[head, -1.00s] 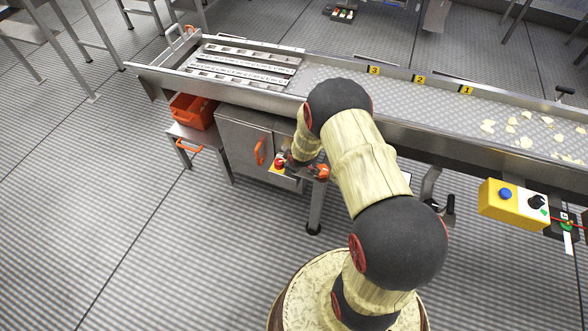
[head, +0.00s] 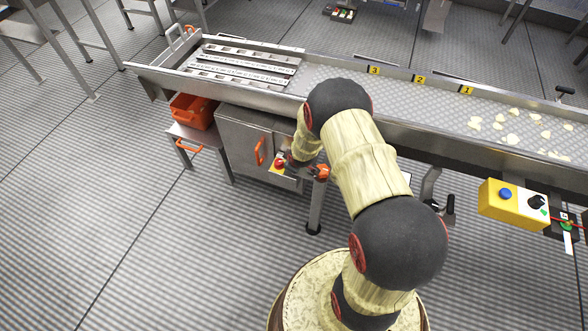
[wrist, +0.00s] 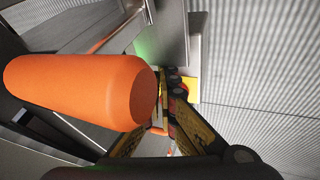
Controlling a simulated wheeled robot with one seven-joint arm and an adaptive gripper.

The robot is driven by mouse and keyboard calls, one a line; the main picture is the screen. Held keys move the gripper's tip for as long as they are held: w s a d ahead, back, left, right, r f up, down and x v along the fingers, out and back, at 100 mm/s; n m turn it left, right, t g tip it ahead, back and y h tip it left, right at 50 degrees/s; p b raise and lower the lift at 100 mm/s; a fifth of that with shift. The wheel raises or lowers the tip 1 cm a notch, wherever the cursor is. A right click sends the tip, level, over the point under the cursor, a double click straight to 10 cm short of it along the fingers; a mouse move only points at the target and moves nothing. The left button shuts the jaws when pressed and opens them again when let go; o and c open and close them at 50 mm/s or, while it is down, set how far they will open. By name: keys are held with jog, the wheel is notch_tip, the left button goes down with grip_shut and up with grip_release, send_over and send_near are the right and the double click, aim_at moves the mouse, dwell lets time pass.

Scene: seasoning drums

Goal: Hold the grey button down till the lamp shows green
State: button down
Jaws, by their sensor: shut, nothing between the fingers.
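My gripper (wrist: 177,92) is shut with nothing between its fingers. Its tips are at a metal control box front, by a yellow plate (wrist: 192,88). In the head view my gripper (head: 300,164) is at the front of the grey cabinet (head: 243,140), partly hidden by my arm. A red knob (head: 280,163) shows on a yellow plate beside it. The grey button is not clearly visible; whether the fingertips touch it I cannot tell. The lamp itself is not clear, but a green glow (wrist: 151,45) falls on the metal close to the fingers.
A large orange rounded part (wrist: 80,90) fills the left of the wrist view. The conveyor (head: 340,85) runs above, carrying chips (head: 513,138). An orange bin (head: 193,111) stands left of the cabinet. A yellow box with a blue button (head: 505,194) hangs at right.

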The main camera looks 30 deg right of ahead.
jog(key=shift+s+f, duration=0.55)
jog(key=shift+s, duration=0.35)
jog(key=shift+s+r+p, duration=0.1)
jog(key=shift+r+p, duration=0.6)
jog(key=shift+r, duration=0.1)
notch_tip(320, 180, up, 4)
jog(key=p, duration=0.2)
jog(key=shift+d+p, duration=0.1)
jog(key=shift+p, duration=0.25)
jog(key=shift+w+r+p, duration=0.25)
jog(key=shift+r+p, duration=0.3)
jog(key=shift+r, duration=0.35)
jog(key=shift+w+f, duration=0.1)
